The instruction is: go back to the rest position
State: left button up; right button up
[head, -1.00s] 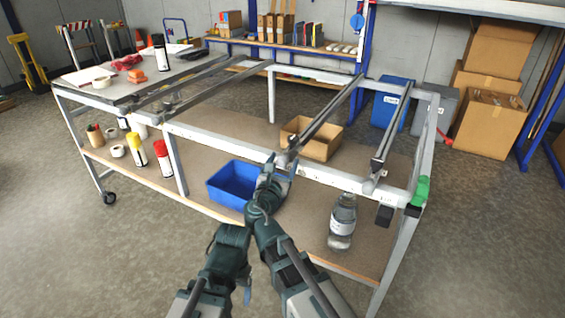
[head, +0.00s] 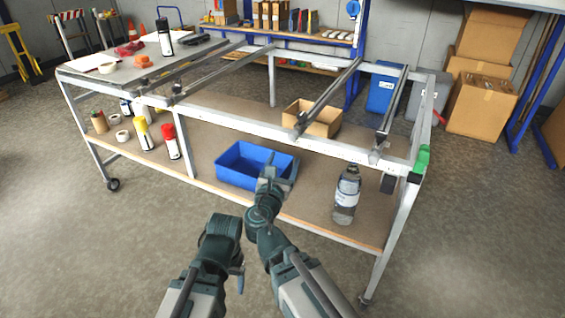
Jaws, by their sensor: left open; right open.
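My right gripper (head: 277,178) is open and empty, in front of the blue bin on the cart's lower shelf. My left gripper (head: 239,275) shows only in part beside its dark wrist, low in the view; nothing is seen in it. The grey-framed cart (head: 230,121) stands before me, its top partly open with dark rails across it. Both arms come in from the bottom edge, close together.
Cardboard boxes (head: 483,106) stand back right. The floor in front is clear.

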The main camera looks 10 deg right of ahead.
jog(key=s+d+f+m+g, duration=0.1)
jog(key=s+f+m+g, duration=0.25)
jog(key=f+m, duration=0.3)
jog(key=s+d+f+m+g, duration=0.2)
jog(key=s+f+m+g, duration=0.1)
jog(key=f+m+g, duration=0.4)
jog(key=s+a+f+m+g+y, duration=0.3)
jog(key=s+a+f+m, duration=0.15)
jog(key=s+m, duration=0.2)
jog(key=s+a+f+m+g+y, duration=0.3)
jog(key=s+a+f+m, duration=0.15)
jog(key=s, duration=0.35)
pick_arm(q)
notch_tip(320, 180, up, 16)
jog(key=p, duration=1.6)
jog(key=shift+r, duration=0.2)
pick_arm(e)
notch_tip(320, 180, up, 17)
jog(key=m, duration=0.1)
jog(key=shift+a, duration=0.4)
pick_arm(q)
jog(key=shift+o, duration=0.3)
jog(key=shift+d, duration=0.1)
pick_arm(e)
jog(key=shift+w+d, duration=0.1)
jog(key=shift+w, duration=0.05)
